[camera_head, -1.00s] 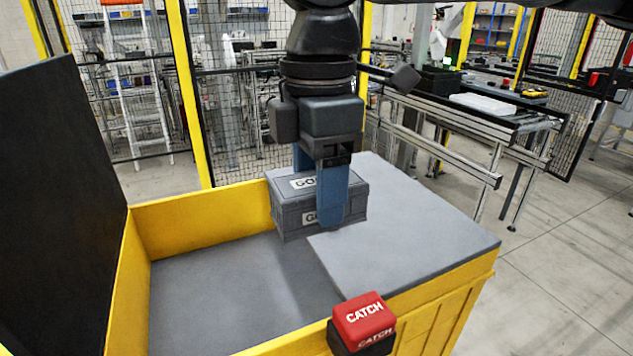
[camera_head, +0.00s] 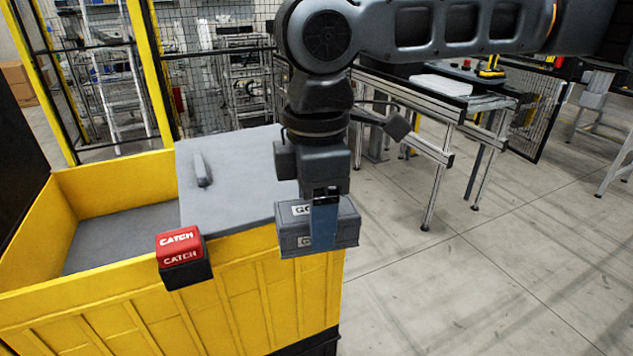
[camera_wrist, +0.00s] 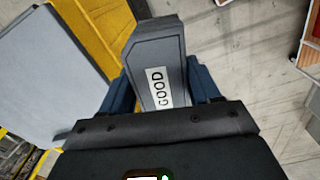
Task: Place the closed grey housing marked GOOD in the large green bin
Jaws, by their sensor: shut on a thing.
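The closed grey housing (camera_head: 345,232) carries white labels; the head view shows only part of the lettering. In the wrist view the housing (camera_wrist: 158,52) shows the full word GOOD. My gripper (camera_head: 325,226) is shut on the housing, with one blue finger across its near side in the head view. The wrist view shows blue fingers on both sides of it (camera_wrist: 163,92). The housing hangs level at the right end of the yellow container, in front of its side. No green bin is in view.
The yellow container (camera_head: 230,290) has a grey lid panel (camera_head: 235,170) over its right part and an open left part. A red CATCH block (camera_head: 180,247) sits on its front edge. A conveyor table (camera_head: 440,95) stands behind right. The floor (camera_head: 480,280) at right is clear.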

